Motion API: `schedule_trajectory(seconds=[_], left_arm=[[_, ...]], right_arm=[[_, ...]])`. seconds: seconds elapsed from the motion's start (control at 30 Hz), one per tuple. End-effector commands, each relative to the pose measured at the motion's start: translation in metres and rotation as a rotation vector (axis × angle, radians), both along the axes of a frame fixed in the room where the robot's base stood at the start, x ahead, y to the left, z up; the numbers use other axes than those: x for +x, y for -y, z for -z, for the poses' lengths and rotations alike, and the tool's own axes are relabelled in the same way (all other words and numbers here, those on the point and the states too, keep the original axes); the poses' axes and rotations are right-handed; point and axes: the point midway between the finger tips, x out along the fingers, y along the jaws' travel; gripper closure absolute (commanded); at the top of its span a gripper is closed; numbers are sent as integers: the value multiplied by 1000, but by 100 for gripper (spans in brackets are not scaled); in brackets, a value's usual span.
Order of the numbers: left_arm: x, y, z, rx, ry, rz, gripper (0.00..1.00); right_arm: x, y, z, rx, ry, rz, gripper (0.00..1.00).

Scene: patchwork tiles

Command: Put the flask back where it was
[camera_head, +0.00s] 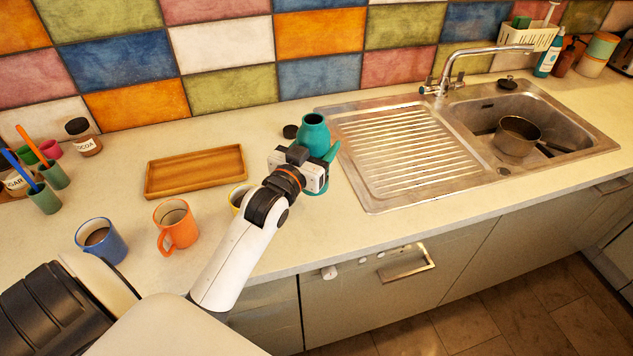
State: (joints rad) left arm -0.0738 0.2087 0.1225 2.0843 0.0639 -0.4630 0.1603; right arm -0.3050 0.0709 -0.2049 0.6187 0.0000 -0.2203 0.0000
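The teal flask (314,131) is upright with its mouth uncovered, near the left edge of the sink's drainboard. A teal part slants out at its right side, and a bit of teal shows below the gripper. My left gripper (318,172) is right at the flask and covers much of its lower body. Its fingertips are hidden, so I cannot tell whether they are closed on the flask. I cannot tell whether the flask's base touches the counter. My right gripper is not in view.
A yellow mug (236,199) is partly hidden by my arm. An orange mug (176,228) and a blue mug (99,240) stand further left. A wooden tray (196,186) and a small black lid (290,131) lie behind. The drainboard (400,150) is empty; a pot (517,136) sits in the sink.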

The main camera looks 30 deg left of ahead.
Motion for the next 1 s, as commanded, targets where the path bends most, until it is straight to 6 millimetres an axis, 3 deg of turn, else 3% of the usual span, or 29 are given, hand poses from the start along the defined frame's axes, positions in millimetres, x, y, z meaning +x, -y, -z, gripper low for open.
schedule_trajectory(seconds=[0.1, 0.5, 0.87, 0.9, 1.0], left_arm=[[0, 1, 19, 0, 0, 1, 88], [0, 1, 64, 1, 3, 2, 88], [0, 1, 68, 1, 5, 2, 88], [-1, 1, 70, 1, 2, 2, 39], [-1, 1, 69, 1, 2, 2, 23]], right_arm=[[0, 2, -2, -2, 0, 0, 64], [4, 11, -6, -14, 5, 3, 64], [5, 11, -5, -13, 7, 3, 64], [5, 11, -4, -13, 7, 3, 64], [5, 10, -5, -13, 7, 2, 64]])
